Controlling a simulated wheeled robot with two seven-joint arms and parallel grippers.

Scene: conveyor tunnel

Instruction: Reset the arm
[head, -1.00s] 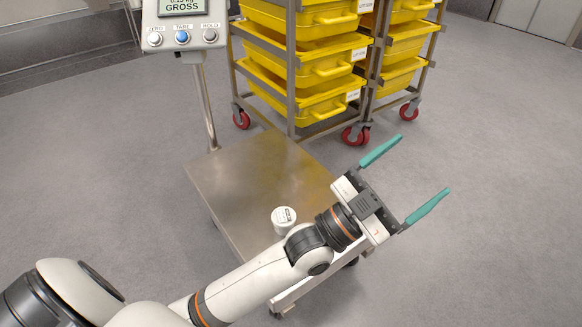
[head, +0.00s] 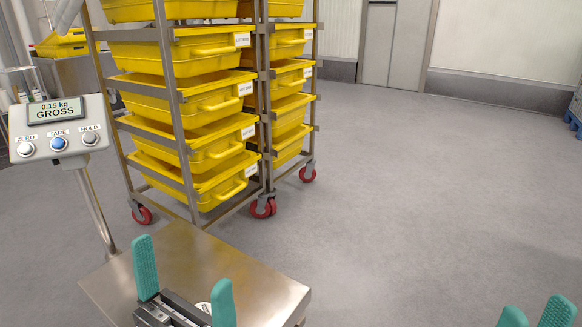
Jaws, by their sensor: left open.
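My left gripper (head: 184,285) is at the bottom, left of the middle, in front of the scale platform. Its two teal fingers point up and stand wide apart, with nothing seen between them but a small white item (head: 204,307) behind, mostly hidden by the gripper. My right gripper (head: 535,309) shows only its two teal fingertips at the bottom right corner. They stand apart with floor seen between them; the rest is cut off by the frame edge.
The steel scale platform (head: 255,285) is at the lower left, and its display (head: 56,109) reads 0.15 kg GROSS. A wheeled rack (head: 170,110) of yellow bins (head: 215,140) stands behind it.

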